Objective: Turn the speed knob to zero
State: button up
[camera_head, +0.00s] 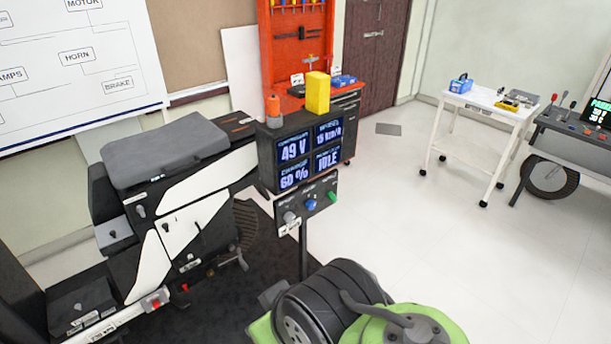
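A small dark control panel (318,190) stands on a thin post in the middle of the view, below the display box. It carries a grey knob (290,217) on the left, a blue knob (311,204) in the middle and a green knob (332,196) on the right. The small labels by the knobs are too small to read, so I cannot tell which is the speed knob. The display box (304,152) shows 49 V, what looks like 15 km/h, 60 % and IDLE. My gripper is not in view.
A grey and white scooter chassis (200,196) stands left of the panel on a dark mat. Black rounded and green parts fill the bottom centre, in front of the post. A white cart (474,157) and a dark bench stand at right. The pale floor between is clear.

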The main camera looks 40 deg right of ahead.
aim_at(289, 216)
jog(key=l+u, duration=1)
